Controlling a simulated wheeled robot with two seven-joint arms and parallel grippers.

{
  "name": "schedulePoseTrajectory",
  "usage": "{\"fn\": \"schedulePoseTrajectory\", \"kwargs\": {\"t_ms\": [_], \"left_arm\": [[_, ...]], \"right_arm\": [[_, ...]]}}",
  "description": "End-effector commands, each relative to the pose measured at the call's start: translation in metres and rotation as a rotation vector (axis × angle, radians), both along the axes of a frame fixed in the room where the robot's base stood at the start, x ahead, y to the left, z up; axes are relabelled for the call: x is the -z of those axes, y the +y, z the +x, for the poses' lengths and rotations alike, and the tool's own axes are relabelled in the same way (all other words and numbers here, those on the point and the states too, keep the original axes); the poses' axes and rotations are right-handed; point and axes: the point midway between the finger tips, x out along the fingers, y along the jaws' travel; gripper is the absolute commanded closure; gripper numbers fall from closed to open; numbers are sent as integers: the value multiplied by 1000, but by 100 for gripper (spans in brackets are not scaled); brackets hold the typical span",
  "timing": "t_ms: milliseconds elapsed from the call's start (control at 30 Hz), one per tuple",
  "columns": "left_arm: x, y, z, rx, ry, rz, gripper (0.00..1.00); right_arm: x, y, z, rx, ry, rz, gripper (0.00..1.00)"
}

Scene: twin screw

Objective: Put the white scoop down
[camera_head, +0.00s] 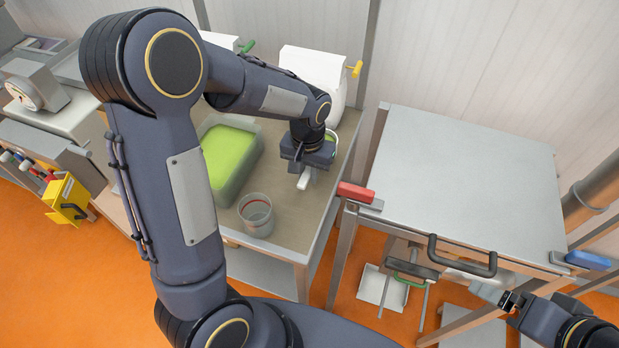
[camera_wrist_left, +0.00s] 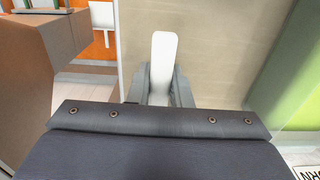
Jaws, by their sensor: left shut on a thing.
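My left gripper (camera_head: 304,165) is above the right part of the workbench (camera_head: 283,243), pointing down. It is shut on the white scoop (camera_head: 304,179), of which a short pale piece shows below the jaws. In the left wrist view the white scoop (camera_wrist_left: 164,60) stands out between the two grey fingers of my left gripper (camera_wrist_left: 162,88), over the beige bench surface. Whether the scoop touches the bench cannot be told. My right gripper (camera_head: 504,298) is at the lower right, by the metal table's front; its jaws are too small to judge.
A clear tub with green contents (camera_head: 228,155) and a clear cup with a red line (camera_head: 256,216) stand left of the left gripper. A white container with a yellow handle (camera_head: 318,70) is behind. A metal table (camera_head: 466,180) with red and blue clamps stands right.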

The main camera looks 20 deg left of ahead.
Motion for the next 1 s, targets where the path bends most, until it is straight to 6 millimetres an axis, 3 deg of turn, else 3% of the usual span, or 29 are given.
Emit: {"fn": "schedulePoseTrajectory", "kwargs": {"t_ms": [333, 767, 800, 933, 1000], "left_arm": [[37, 0, 8, 0, 2, 0, 100], [45, 0, 8, 0, -1, -1, 100], [44, 0, 8, 0, 0, 0, 79], [44, 0, 8, 0, 0, 0, 62], [44, 0, 8, 0, 0, 0, 60]], "right_arm": [[0, 0, 0, 0, 0, 0, 6], [4, 0, 0, 0, 0, 0, 6], [4, 0, 0, 0, 0, 0, 6], [3, 0, 0, 0, 0, 0, 6], [3, 0, 0, 0, 0, 0, 6]]}}
